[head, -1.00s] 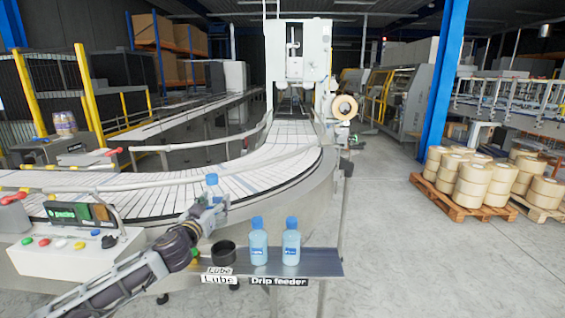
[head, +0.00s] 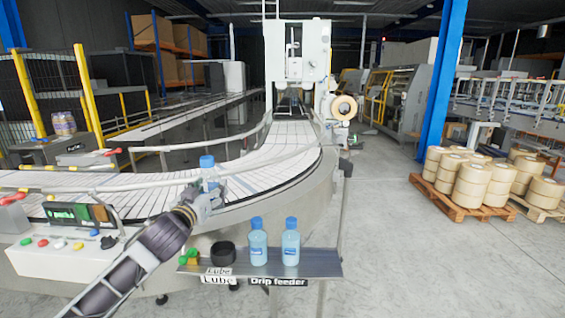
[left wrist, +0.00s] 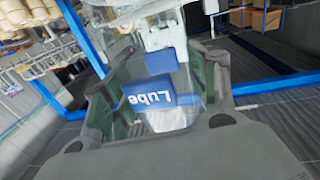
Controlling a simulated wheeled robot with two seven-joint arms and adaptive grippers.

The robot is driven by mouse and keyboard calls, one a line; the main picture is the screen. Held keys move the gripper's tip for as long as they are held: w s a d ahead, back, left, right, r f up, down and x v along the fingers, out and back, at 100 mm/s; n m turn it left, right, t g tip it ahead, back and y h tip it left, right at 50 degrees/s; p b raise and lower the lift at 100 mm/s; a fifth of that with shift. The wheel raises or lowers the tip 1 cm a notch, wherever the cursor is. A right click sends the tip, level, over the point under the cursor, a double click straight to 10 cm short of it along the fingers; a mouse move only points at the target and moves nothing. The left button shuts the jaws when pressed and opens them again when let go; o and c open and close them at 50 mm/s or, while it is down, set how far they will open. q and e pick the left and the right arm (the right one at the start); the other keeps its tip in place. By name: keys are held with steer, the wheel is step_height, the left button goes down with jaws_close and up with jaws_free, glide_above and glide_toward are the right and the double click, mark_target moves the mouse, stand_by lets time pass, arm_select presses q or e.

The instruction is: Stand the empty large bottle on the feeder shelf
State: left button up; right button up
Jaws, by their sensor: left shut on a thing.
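My left gripper (head: 208,194) is shut on a clear bottle (head: 210,178) with a blue cap and holds it up in front of the conveyor's curve. In the left wrist view the bottle (left wrist: 170,117) is see-through, looks empty, and has a blue "Lube" label between the two fingers. The feeder shelf (head: 318,265) is below and to the right of the gripper. Two blue-filled bottles stand upright on it, a left one (head: 258,246) and a right one (head: 291,246). My right gripper is not in view.
A black round holder (head: 222,253) sits on the shelf's left part, above a "Lube" sign (head: 219,280). Green round pieces (head: 190,256) lie beside it. A control box (head: 72,248) stands left. The conveyor (head: 270,158) and its rail curve behind. The shelf's right end is bare.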

arm_select(q)
steer(key=shift+s+d+f, duration=0.2)
steer(key=shift+s+f, duration=0.65)
steer(key=shift+f, duration=0.05)
steer(key=s+f+y, duration=0.1)
steer(key=s+f, duration=0.4)
steer(key=f, duration=0.6)
steer(key=s+f+n, duration=0.1)
steer(key=s+f, duration=0.5)
steer(key=f, duration=0.5)
steer(key=s+a+f+y, duration=0.1)
steer(key=s+f, duration=0.5)
steer(key=f, duration=0.5)
steer(key=shift+n+y+b, duration=0.3)
steer(key=shift+n, duration=0.1)
steer(key=shift+s+a, duration=0.1)
steer(key=shift+a, duration=0.1)
